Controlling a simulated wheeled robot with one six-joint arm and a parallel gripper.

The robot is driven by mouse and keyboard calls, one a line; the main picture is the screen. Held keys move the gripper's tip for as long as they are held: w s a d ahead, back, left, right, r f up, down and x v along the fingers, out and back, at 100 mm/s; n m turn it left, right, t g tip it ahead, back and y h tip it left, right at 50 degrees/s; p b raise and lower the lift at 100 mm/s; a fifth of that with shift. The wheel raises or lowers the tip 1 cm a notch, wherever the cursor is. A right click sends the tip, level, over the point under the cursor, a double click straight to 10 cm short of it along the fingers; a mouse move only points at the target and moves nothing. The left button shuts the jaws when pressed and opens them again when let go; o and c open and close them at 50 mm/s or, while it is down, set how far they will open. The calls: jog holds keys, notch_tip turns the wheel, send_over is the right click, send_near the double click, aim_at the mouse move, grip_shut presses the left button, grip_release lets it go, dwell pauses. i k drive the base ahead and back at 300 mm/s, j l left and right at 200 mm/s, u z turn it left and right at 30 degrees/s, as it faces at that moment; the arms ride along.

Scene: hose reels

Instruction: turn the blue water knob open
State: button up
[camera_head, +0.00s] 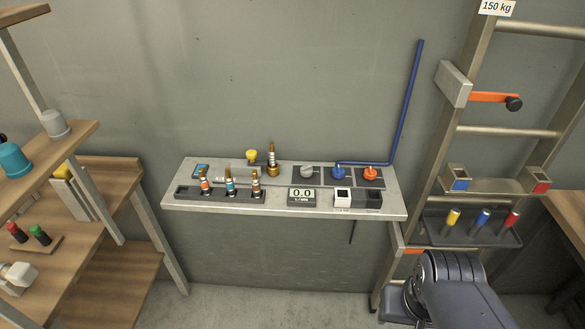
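The blue water knob (338,174) stands on a dark square plate at the back of the wall shelf (270,207), right of its middle. It sits between a grey knob (307,172) and an orange knob (370,174). A blue pipe (408,100) runs down the wall and along to the blue knob. Whether the knob is open or closed is too small to tell. A small display (301,194) in front reads 0.0. My arm shows at the lower right, well away from the knob and nearer the camera. My gripper's fingers do not show.
Brass fittings (230,184) stand in a rail on the shelf's left, with a small white box (342,197) at its front right. A ladder-like rack (450,140) with an orange-handled lever (495,98) rises right of the shelf. Wooden shelving (105,185) fills the left.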

aim_at(338, 173)
jog(key=i+j, duration=0.45)
jog(key=j, duration=0.3)
jog(key=i+j, duration=0.25)
jog(key=j, duration=0.1)
